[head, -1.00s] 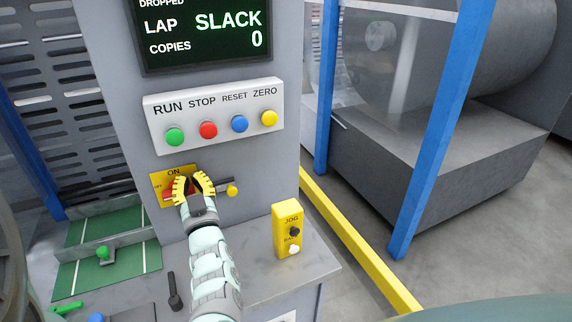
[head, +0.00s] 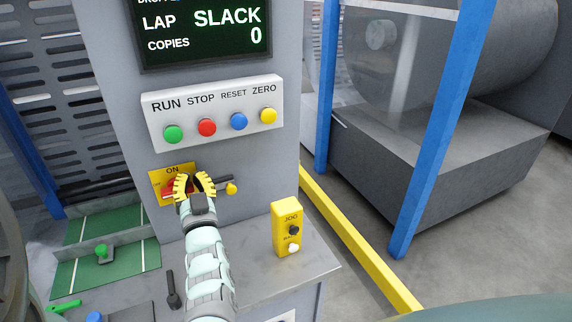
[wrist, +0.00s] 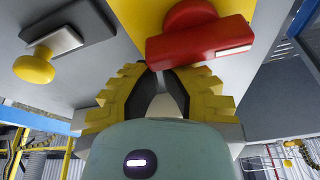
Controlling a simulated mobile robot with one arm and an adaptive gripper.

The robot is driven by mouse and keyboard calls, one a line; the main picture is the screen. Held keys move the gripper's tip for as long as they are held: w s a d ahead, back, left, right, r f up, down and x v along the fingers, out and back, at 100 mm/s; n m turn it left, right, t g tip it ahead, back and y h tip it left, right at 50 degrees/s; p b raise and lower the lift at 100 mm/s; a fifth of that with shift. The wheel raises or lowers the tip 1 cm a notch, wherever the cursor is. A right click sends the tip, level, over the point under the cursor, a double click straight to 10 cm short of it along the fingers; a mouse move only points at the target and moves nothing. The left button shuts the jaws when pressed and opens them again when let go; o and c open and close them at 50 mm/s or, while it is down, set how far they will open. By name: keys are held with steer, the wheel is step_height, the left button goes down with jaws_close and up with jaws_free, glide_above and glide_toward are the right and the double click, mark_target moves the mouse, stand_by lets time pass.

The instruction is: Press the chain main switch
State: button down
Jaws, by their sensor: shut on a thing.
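The chain main switch is a red rotary handle (wrist: 200,40) on a yellow plate (head: 157,180) marked ON, on the front of the grey console. My gripper (head: 194,180), with yellow ribbed fingers, is at the switch and covers much of it in the head view. In the wrist view the fingertips (wrist: 166,70) come close together right at the edge of the red handle. The gripper is shut on the handle, though the exact contact is partly hidden.
A lever with a yellow knob (head: 231,188) sticks out just right of the switch. Above is a button panel (head: 215,118) for RUN, STOP, RESET and ZERO. A yellow JOG box (head: 286,220) stands on the ledge at right. A display (head: 203,32) reads SLACK.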

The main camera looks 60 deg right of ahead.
mark_target(198, 190)
steer(key=shift+s+d+f+m, duration=0.15)
steer(key=shift+f+m, duration=0.05)
steer(key=shift+m, duration=0.2)
steer(key=shift+w+a+f+m+g+h+b, duration=0.15)
steer(key=shift+f+m+g+b, duration=0.65)
steer(key=shift+m, duration=2.35)
steer(key=shift+a+f+m+g+h+b, duration=0.2)
steer(key=shift+f+m+g, duration=0.95)
steer(key=shift+m, duration=1.95)
steer(key=shift+w+a+f+m+g+h+b, duration=0.2)
steer(key=shift+f+m+g+b, duration=0.8)
steer(key=shift+m, duration=2.15)
steer(key=shift+d+r+g+p, duration=0.1)
steer(key=shift+r+g+p, duration=0.25)
steer(key=shift+p, duration=0.05)
steer(key=shift+s+d, duration=0.1)
steer(key=shift+d, duration=0.05)
